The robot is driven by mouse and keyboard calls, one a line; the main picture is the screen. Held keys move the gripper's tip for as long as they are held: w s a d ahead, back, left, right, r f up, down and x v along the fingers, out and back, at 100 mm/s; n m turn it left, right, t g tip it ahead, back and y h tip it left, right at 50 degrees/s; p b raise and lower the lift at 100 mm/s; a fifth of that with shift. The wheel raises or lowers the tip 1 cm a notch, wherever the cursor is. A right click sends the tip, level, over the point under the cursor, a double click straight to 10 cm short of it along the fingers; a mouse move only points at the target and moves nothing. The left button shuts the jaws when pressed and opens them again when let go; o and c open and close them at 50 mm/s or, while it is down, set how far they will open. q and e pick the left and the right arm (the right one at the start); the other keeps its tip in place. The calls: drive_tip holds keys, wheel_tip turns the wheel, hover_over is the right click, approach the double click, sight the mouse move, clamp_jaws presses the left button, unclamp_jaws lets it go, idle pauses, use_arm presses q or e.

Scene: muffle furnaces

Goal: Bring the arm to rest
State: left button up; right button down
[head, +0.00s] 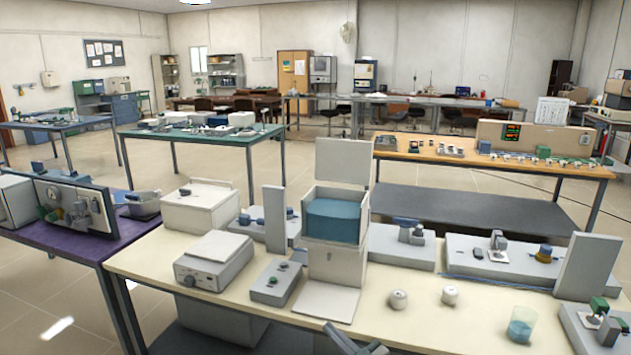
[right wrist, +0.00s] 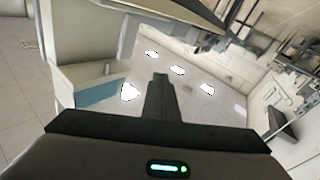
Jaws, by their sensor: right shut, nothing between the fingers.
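My right gripper (head: 357,344) shows only in part at the bottom edge of the head view, in front of the cream table (head: 420,318). In the right wrist view its dark fingers (right wrist: 160,88) are together, with nothing between them. The rest of the right arm is out of the head view. My left gripper is in neither view. A white box-shaped unit (head: 337,262) with a blue inside and a raised lid stands on the table beyond the right gripper.
Two small white pots (head: 398,299) (head: 450,295) and a beaker with blue liquid (head: 521,326) stand on the table. A grey upright panel (head: 588,268) and a small fixture (head: 604,328) are at the right. A white balance-like device (head: 214,262) is at the left. Bare tabletop lies around the pots.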

drive_tip(key=s+d+f+m+g+h, duration=0.1)
drive_tip(key=s+d+f+m+h, duration=0.25)
drive_tip(key=f, duration=0.75)
drive_tip(key=s+d+f+m+h, duration=0.1)
drive_tip(key=s+d+f+h, duration=0.4)
drive_tip(key=f, duration=0.6)
drive_tip(key=s+d+f+m+g, duration=0.1)
drive_tip(key=s+d+f+g, duration=0.1)
drive_tip(key=s+f, duration=0.65)
drive_tip(key=s+d+f+m+g, duration=0.1)
drive_tip(key=s+d+f+g, duration=0.15)
drive_tip(key=s+f, duration=0.6)
drive_tip(key=s+d+f+g+h, duration=0.1)
drive_tip(key=s+f, duration=0.4)
drive_tip(key=s, duration=1)
drive_tip(key=s+d+f+m+g+h, duration=0.1)
drive_tip(key=s+d+f+g, duration=0.3)
drive_tip(key=s, duration=1.2)
drive_tip(key=s+d+f+g+h, duration=0.2)
drive_tip(key=s+f, duration=0.5)
drive_tip(key=s, duration=0.9)
drive_tip(key=shift+s+d+g, duration=0.15)
drive_tip(key=shift+d+g, duration=0.25)
drive_tip(key=shift+g, duration=0.45)
